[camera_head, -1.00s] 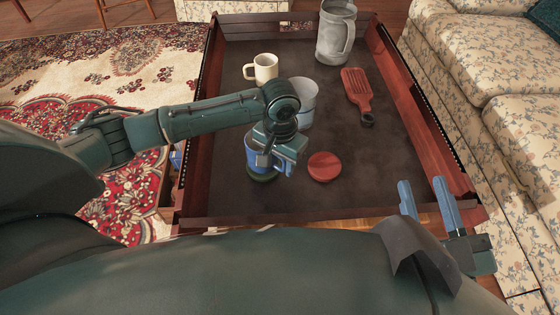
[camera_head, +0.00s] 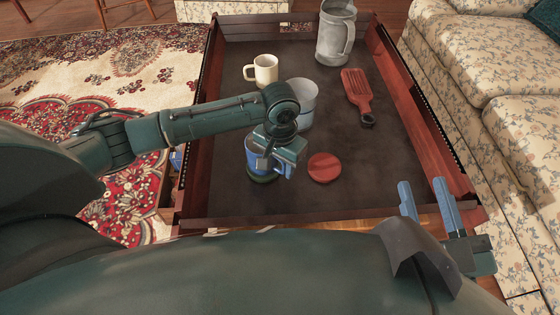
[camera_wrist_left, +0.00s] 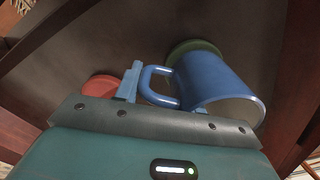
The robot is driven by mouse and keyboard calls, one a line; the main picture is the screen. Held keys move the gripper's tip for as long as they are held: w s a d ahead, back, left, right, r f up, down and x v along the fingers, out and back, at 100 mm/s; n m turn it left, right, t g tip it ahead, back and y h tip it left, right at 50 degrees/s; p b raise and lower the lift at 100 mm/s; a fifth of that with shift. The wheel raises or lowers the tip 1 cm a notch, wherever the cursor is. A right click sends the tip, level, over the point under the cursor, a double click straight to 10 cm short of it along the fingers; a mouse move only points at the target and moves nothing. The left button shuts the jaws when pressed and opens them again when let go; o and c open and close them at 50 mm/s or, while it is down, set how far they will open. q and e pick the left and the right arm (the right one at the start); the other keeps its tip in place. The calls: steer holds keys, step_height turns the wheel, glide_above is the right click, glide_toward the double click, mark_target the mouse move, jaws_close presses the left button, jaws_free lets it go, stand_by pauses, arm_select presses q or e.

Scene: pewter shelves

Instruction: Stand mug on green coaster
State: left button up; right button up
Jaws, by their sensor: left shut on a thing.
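The blue mug (camera_head: 252,160) is upright, and its base overlaps the green coaster (camera_head: 263,179) in the head view. My left gripper (camera_head: 272,162) is shut on the mug at its handle side. In the left wrist view the mug (camera_wrist_left: 218,84) has its handle beside a blue finger, and the green coaster (camera_wrist_left: 194,47) shows past its base. The mug hides most of the coaster; I cannot tell whether they touch.
A red coaster (camera_head: 324,167) lies to the right of the mug. Behind stand a grey-white cup (camera_head: 303,108), a cream mug (camera_head: 264,69) and a grey pitcher (camera_head: 336,35). Raised wooden walls (camera_head: 430,130) edge the dark surface.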

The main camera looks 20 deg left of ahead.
arm_select(q)
steer(key=shift+f, duration=0.25)
steer(key=o, duration=1.3)
steer(key=shift+r, duration=0.25)
step_height(320, 180, up, 11)
steer(key=p, duration=0.6)
steer(key=shift+r, duration=0.85)
arm_select(e)
steer(key=shift+d+n+g+h, duration=0.3)
steer(key=shift+d+g+h, duration=0.2)
steer(key=shift+d+h, duration=0.25)
arm_select(q)
steer(key=shift+s, duration=0.15)
arm_select(e)
steer(key=shift+s+a, duration=0.1)
steer(key=shift+s, duration=0.1)
